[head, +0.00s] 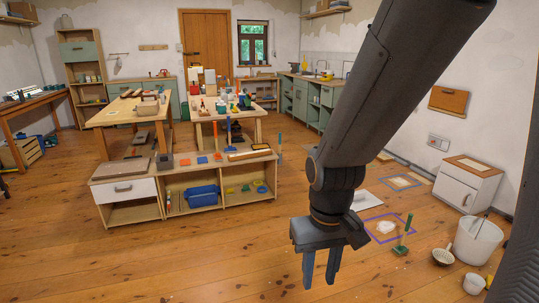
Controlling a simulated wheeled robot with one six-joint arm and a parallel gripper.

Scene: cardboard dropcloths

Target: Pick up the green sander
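A small green tool with an upright green handle (408,225) stands on the wooden floor at the right, near a purple-edged square. It may be the green sander, but it is too small to be sure. Other small green items (242,103) are on the far workbench, and I cannot tell what they are. My gripper (320,284) hangs down in the lower middle of the head view, left of the green tool and apart from it. Its two fingers are spread with nothing between them. My arm hides part of the room behind it.
A white bucket (477,243), a strainer-like bowl (443,257) and a small white tub (474,284) stand at the lower right. A white cabinet (465,187) is by the right wall. A low shelf unit (133,213) stands at left. The front floor is clear.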

